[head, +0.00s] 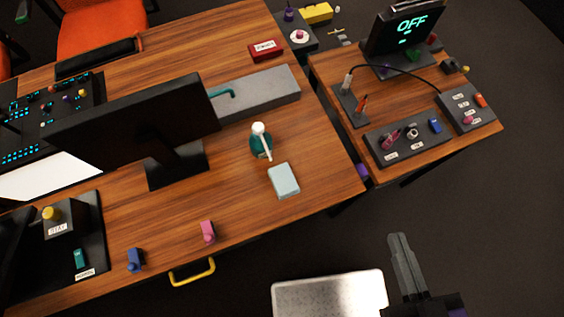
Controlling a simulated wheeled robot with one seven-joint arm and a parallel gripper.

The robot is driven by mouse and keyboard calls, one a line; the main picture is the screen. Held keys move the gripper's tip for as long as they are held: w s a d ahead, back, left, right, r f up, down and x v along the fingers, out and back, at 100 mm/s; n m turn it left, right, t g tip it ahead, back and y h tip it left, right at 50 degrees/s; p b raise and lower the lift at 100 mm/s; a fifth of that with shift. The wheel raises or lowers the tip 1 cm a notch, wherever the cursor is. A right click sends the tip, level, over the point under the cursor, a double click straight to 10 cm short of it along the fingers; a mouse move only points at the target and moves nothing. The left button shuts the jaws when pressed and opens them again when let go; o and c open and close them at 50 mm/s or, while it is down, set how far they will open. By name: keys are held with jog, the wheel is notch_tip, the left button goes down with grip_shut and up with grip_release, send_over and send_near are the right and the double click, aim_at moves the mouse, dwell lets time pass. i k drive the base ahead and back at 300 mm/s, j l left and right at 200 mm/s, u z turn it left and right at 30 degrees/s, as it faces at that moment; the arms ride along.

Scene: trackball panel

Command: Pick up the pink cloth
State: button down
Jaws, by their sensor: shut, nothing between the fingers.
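I cannot make out a clearly pink cloth in the head view. A pale blue, flat, folded-looking piece (284,180) lies on the wooden desk (240,215), near its front right part. A small pink object with a round knob (208,232) is at the desk's front edge; it looks like a small block, not a cloth. My gripper (400,240) is shut and empty, above the dark floor to the right of the desk's front edge, apart from everything on the desk.
A teal spray bottle with a white top (260,142) stands just behind the pale blue piece. A monitor (140,122) stands left. A yellow handle (192,272) juts from the desk front. A side table with control panels (408,141) is at right.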

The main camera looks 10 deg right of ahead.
aim_at(283, 181)
jog(key=k+l+u, duration=0.1)
jog(key=u, duration=0.15)
jog(key=k+u, duration=0.25)
jog(key=u, duration=1.15)
